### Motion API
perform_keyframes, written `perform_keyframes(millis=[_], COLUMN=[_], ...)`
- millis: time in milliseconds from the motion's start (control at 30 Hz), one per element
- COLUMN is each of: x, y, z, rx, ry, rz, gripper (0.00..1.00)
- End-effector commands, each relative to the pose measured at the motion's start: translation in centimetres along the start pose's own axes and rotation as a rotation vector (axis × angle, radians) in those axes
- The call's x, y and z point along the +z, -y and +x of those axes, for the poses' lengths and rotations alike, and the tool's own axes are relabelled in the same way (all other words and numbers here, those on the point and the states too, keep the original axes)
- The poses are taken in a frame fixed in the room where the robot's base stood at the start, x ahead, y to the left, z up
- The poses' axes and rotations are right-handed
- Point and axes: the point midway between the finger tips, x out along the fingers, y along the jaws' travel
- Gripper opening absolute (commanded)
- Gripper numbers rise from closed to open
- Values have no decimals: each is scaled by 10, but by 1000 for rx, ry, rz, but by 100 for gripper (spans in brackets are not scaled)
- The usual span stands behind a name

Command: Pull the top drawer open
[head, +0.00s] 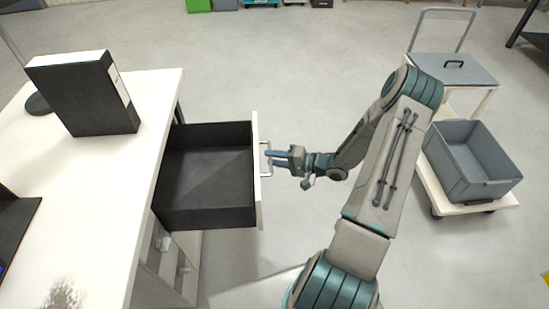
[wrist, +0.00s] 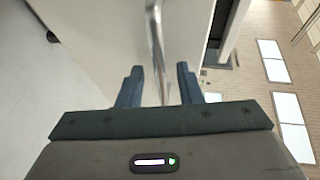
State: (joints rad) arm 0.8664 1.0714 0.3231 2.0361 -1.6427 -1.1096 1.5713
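The top drawer (head: 208,205) is pulled far out from the white desk on the left, showing its dark, empty inside. Its pale front panel (head: 257,190) carries a metal bar handle (head: 266,160). My gripper (head: 270,157) is at this handle, reaching in from the right. In the wrist view, the blue fingers (wrist: 160,85) stand apart, and the handle bar (wrist: 155,40) runs between them with a gap on each side. The drawer front (wrist: 100,40) fills the space beyond the fingers.
On the white desktop (head: 95,190) stands a black binder (head: 85,95). A grey bin (head: 470,160) sits on a low cart at the right, near a trolley with a grey lid (head: 455,68). The floor beyond the drawer is clear.

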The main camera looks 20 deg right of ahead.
Motion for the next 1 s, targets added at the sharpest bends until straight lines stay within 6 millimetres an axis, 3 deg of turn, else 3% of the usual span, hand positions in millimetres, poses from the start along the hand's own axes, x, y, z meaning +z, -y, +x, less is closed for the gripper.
perform_keyframes(millis=[267,800,1000], x=[-1,0,0], y=[1,1,1], z=[-7,-115,-135], rx=[1,1,0], ry=[-2,-3,-1], rz=[-1,-1,-1], gripper=[32,32,32])
